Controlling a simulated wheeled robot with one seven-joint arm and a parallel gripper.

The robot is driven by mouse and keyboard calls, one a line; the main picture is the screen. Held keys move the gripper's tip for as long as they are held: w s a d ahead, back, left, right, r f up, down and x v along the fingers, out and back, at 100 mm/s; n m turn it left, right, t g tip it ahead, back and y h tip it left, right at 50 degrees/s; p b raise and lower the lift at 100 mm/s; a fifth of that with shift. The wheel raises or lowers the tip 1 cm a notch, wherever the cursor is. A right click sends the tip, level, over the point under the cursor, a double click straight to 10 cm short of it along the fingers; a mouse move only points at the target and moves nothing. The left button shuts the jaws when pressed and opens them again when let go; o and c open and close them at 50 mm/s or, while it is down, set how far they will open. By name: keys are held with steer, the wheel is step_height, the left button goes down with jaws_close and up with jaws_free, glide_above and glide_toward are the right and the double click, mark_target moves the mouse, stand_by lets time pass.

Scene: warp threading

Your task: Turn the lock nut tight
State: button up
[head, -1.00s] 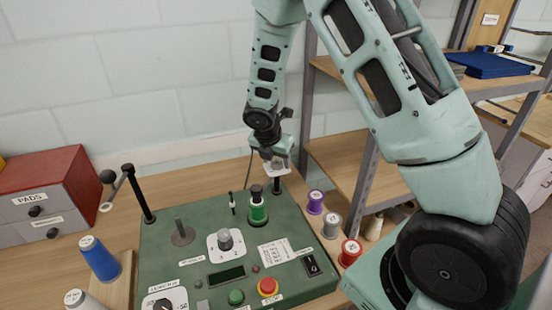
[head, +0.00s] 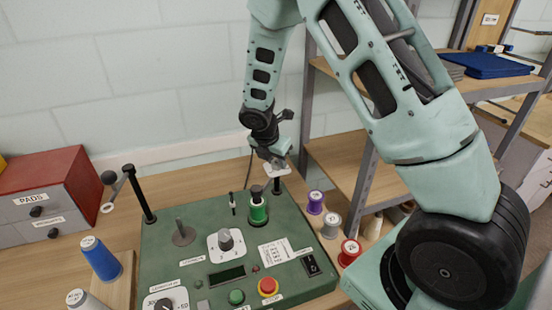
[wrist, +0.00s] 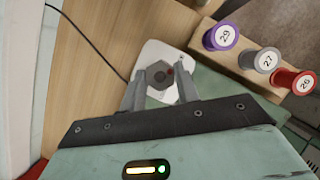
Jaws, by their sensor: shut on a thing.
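In the head view my gripper (head: 277,163) is at the top of a black post (head: 277,186) at the back right of the green machine (head: 160,232). The nut itself is hidden there by the gripper.
A green spool (head: 258,212) stands on the machine in front of my gripper. Purple (head: 315,202), grey (head: 331,226) and red (head: 350,252) spools stand to the right. A shelf upright (head: 368,170) is close on the right. A black cable (wrist: 85,38) runs behind.

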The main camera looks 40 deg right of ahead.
steer(key=m+g, duration=0.1)
steer(key=m, duration=0.2)
steer(key=m+g+p, duration=0.1)
steer(key=m, duration=0.2)
steer(key=shift+w+g, duration=0.15)
steer(key=shift+g, duration=0.15)
steer(key=m+g, duration=0.1)
steer(key=m, duration=0.3)
steer(key=shift+w, duration=0.1)
steer(key=m+g+y, duration=0.1)
steer(key=m, duration=0.2)
steer(key=shift+w+m+g, duration=0.1)
steer(key=shift+m+g, duration=0.2)
steer(key=m, duration=0.2)
steer(key=m+y, duration=0.1)
steer(key=m, duration=0.1)
steer(key=shift+d+g+y, duration=0.2)
steer(key=shift+g+y, duration=0.1)
steer(key=shift+d+m+y+b, duration=0.1)
steer(key=shift+m+y+b, duration=0.6)
steer(key=shift+m, duration=1.8)
steer(key=shift+g, duration=0.3)
steer(key=o, duration=1)
